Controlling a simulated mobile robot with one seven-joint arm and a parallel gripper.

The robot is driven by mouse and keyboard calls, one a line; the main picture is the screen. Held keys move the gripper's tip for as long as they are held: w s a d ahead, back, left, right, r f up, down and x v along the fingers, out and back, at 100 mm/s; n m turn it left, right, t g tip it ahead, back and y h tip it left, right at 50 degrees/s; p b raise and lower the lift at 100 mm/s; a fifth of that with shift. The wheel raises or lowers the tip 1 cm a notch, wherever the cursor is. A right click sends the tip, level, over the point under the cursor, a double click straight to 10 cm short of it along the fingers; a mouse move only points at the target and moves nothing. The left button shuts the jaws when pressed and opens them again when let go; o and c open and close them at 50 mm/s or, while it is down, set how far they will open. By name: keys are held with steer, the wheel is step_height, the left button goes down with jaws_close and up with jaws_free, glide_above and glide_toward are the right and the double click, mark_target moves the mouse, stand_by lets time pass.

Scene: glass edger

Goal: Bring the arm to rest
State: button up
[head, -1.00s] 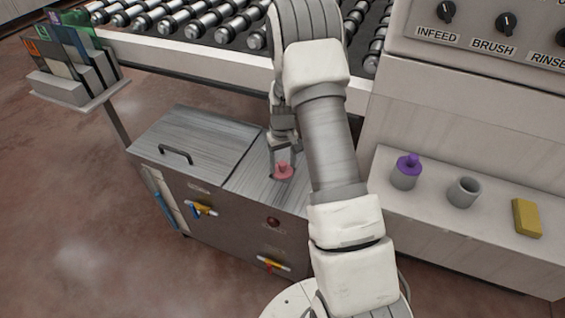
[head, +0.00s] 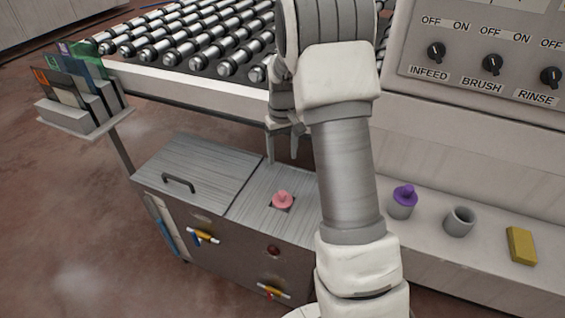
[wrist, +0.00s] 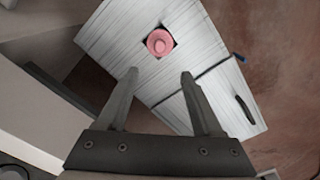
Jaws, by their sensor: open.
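My gripper (head: 283,160) is open and empty in the head view, its fingers pointing down above the metal cabinet's top. The wrist view shows both fingers (wrist: 160,75) apart with nothing between them. A pink knobbed plug (head: 283,200) sits in a dark square opening in the cabinet top (head: 245,205). It also shows in the wrist view (wrist: 159,42), beyond the fingertips and apart from them. My arm reaches across the middle of the head view and hides part of the roller conveyor and the cabinet's right side.
The roller conveyor (head: 180,78) lies behind the cabinet. A control panel (head: 490,50) with knobs stands at the right. On the ledge below it are a purple-topped grey cylinder (head: 403,202), a grey cup (head: 459,221) and a yellow block (head: 521,245). A rack (head: 85,115) stands at left.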

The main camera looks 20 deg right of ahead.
steer(key=shift+r, duration=0.4)
steer(key=s+a+r+t+p, duration=0.1)
steer(key=s+a+r+p, duration=0.15)
steer(key=r, duration=0.45)
steer(key=s+a+r+t+p, duration=0.1)
steer(key=s+r, duration=0.3)
steer(key=r, duration=0.3)
steer(key=s+a+r+t+p, duration=0.1)
steer(key=s+a+r+p, duration=0.1)
steer(key=s+r, duration=0.3)
steer(key=s+a+r+t+p, duration=0.1)
steer(key=s+a+r+p, duration=0.1)
steer(key=s+r, duration=0.3)
steer(key=s+a+r+t+p, duration=0.1)
steer(key=s+a+r+p, duration=0.2)
steer(key=s+r, duration=0.3)
steer(key=shift+s+r+t+p, duration=0.25)
steer(key=shift+s+t+p, duration=0.05)
steer(key=shift+s, duration=2.1)
steer(key=shift+c, duration=1.4)
steer(key=shift+d, duration=0.1)
